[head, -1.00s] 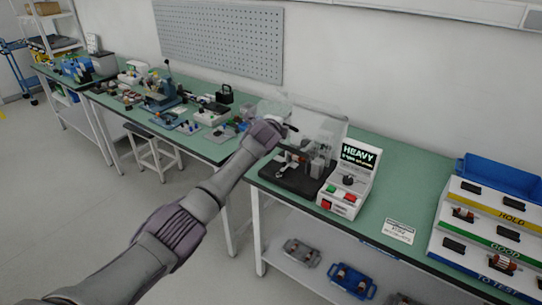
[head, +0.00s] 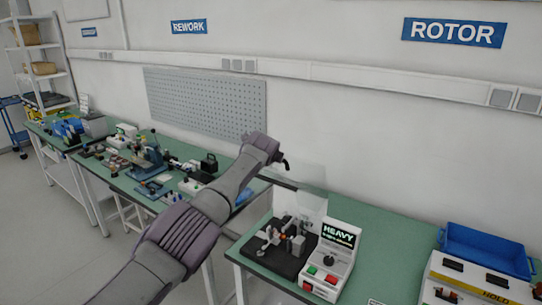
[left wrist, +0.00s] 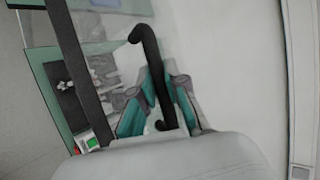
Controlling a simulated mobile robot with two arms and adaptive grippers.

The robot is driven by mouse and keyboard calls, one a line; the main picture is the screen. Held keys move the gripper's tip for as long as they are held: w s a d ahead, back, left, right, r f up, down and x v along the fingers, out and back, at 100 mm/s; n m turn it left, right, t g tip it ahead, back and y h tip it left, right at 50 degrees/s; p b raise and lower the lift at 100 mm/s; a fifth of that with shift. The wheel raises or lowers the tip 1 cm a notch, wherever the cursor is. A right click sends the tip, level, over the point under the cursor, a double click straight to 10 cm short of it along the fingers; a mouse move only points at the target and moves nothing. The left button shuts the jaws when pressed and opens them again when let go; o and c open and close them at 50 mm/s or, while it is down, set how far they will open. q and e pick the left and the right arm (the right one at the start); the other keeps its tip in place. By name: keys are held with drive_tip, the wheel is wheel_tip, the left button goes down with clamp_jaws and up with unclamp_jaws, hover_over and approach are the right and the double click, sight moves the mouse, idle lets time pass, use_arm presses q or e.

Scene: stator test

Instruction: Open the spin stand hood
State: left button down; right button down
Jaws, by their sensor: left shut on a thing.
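The spin stand (head: 276,258) is a black base with small metal fixtures, beside a white control box reading HEAVY (head: 334,258). Its clear hood (head: 312,204) is tilted up above the stand, with a dark bar (head: 278,182) along its edge, so the fixtures stand uncovered. My left gripper (head: 281,160) is up at the hood's raised side. In the left wrist view its teal-padded fingers (left wrist: 156,92) are shut on a black hooked handle (left wrist: 146,52). The dark bar crosses beside them. The hood's clear edges are hard to make out. My right gripper is out of view.
A blue bin (head: 485,250) and a labelled rack (head: 470,289) stand at the right. Bare green bench top (head: 395,248) lies between them and the control box. Benches with tools (head: 150,160) run along the wall at the left. A pegboard (head: 205,103) hangs behind.

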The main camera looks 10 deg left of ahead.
use_arm(q)
drive_tip(key=shift+f, duration=0.2)
drive_tip(key=c, duration=1.2)
unclamp_jaws()
drive_tip(key=shift+s+d+r, duration=0.1)
drive_tip(key=shift+s+r, duration=0.3)
drive_tip(key=v, duration=1.1)
